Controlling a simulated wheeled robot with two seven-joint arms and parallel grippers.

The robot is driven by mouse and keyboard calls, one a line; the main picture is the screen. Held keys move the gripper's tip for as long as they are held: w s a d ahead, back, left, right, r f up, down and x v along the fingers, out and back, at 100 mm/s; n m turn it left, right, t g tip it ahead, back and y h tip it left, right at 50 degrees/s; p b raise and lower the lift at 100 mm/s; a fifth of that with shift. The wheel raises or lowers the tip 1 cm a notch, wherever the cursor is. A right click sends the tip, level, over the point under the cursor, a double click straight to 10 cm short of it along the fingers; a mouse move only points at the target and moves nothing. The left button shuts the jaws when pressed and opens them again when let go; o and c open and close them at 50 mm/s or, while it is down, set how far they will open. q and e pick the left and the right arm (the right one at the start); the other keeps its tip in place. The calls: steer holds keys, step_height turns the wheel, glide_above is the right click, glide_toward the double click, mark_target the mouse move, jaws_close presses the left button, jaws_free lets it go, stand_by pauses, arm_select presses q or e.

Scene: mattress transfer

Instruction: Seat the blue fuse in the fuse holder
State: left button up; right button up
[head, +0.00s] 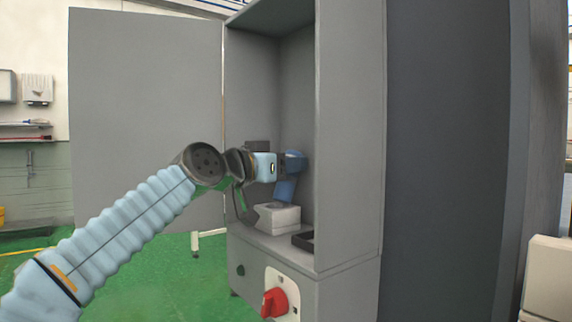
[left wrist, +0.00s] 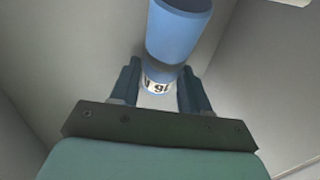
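A blue fuse (left wrist: 178,35) with a white printed band lies between the two dark fingers of my left gripper (left wrist: 158,85) in the left wrist view. The fingers flank it closely, but I cannot tell if both press on it. In the head view my left gripper (head: 290,162) reaches into the grey cabinet, with blue at its tip. A slanted blue part (head: 285,189) shows just below, over a white block (head: 277,216) on the cabinet floor. I cannot tell whether this block is the fuse holder. My right gripper is not in view.
A low black tray (head: 302,240) lies on the cabinet floor right of the white block. The right cabinet wall (head: 349,130) stands close to the gripper. The open door (head: 145,110) is at the left. A red switch (head: 274,302) sits on the lower front.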

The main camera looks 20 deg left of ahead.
arm_select(q)
steer(key=shift+o, duration=1.3)
steer(key=shift+r, duration=0.1)
steer(key=b+v, duration=0.4)
steer(key=v, duration=0.9)
steer(key=shift+s+a+r+b, duration=0.25)
steer(key=shift+a+b, duration=0.15)
